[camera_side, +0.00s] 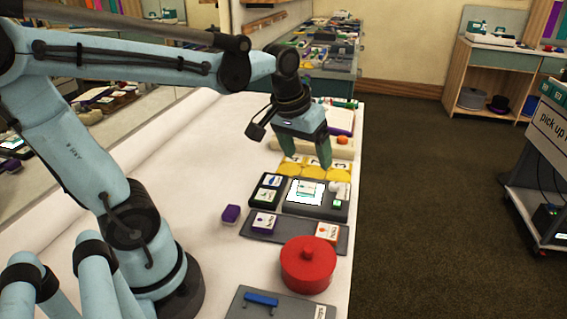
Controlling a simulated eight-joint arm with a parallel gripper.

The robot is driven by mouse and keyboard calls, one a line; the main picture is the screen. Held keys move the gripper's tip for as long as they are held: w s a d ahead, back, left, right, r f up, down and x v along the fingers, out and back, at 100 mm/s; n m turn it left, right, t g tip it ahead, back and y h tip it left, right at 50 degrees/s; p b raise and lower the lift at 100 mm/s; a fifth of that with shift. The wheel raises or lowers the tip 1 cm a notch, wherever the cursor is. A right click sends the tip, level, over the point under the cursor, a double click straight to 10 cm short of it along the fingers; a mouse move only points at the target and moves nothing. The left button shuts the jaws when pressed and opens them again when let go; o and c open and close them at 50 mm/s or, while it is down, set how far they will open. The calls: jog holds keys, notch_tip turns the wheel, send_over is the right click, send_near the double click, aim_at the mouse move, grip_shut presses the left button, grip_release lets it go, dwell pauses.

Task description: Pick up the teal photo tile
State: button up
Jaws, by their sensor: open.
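A dark console (290,206) lies on the white table and has a lit screen (304,192) in its middle. A small picture tile (271,181) with green below it sits at the console's left; I cannot tell for sure whether it is the teal photo tile. My gripper (306,160) points down above the table, just behind the console, over the yellow pieces. Its two greenish fingers are apart with nothing seen between them.
A grey tray in front of the console holds a purple-edged tile (264,222) and an orange-edged tile (327,231). A purple block (231,213) lies left of it. A red lidded pot (308,265) stands in front. Yellow pieces (290,166) lie behind the console. The table's left is clear.

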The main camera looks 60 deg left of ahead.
aim_at(307, 187)
jog(key=w+a+f+n+g, duration=0.2)
jog(key=w+a+n+g, duration=0.2)
jog(key=w+a+n, duration=0.15)
jog(key=shift+m, duration=0.45)
jog(key=shift+s+a+f, duration=0.1)
jog(key=shift+s+f, duration=0.05)
jog(key=shift+f, duration=2.7)
jog(key=shift+s+a+f, duration=0.1)
jog(key=shift+s+f, duration=0.05)
jog(key=shift+f, duration=2.7)
jog(key=c, duration=1.2)
jog(key=shift+r, duration=0.1)
